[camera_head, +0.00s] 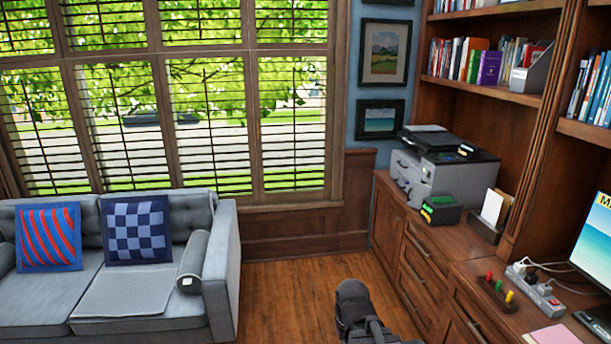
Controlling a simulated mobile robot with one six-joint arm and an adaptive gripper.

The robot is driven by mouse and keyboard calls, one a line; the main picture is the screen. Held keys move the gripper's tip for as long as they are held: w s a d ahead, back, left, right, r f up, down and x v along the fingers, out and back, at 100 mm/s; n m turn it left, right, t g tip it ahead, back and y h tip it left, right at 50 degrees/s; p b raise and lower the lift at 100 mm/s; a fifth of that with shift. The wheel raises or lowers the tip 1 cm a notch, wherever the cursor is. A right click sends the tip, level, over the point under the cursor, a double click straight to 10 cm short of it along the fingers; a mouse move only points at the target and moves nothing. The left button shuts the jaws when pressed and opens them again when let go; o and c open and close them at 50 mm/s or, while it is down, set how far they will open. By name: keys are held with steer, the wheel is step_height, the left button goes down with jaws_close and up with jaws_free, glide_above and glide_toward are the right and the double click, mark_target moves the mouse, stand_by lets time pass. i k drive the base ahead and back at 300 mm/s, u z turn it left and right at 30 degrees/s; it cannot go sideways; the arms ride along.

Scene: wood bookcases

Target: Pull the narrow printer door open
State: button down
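The narrow door (387,228) is a brown wood panel at the far left end of the low cabinet, below the printer (450,176). It looks shut, flush with the cabinet front. I cannot make out its handle clearly. A dark rounded part of my arm shows at the bottom centre, over the floor and in front of the drawers, apart from the door in the picture. No gripper fingers can be made out, so my gripper is not seen.
Drawers (424,262) with bar handles are right of the door. A small black-and-green box (440,210) stands on the cabinet top. A grey sofa (222,262) is at left. Wood floor (300,290) between sofa and cabinet is clear.

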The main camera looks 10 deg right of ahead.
mark_target(418, 191)
steer(key=i, duration=2)
steer(key=u, duration=0.3)
steer(key=i, duration=1.3)
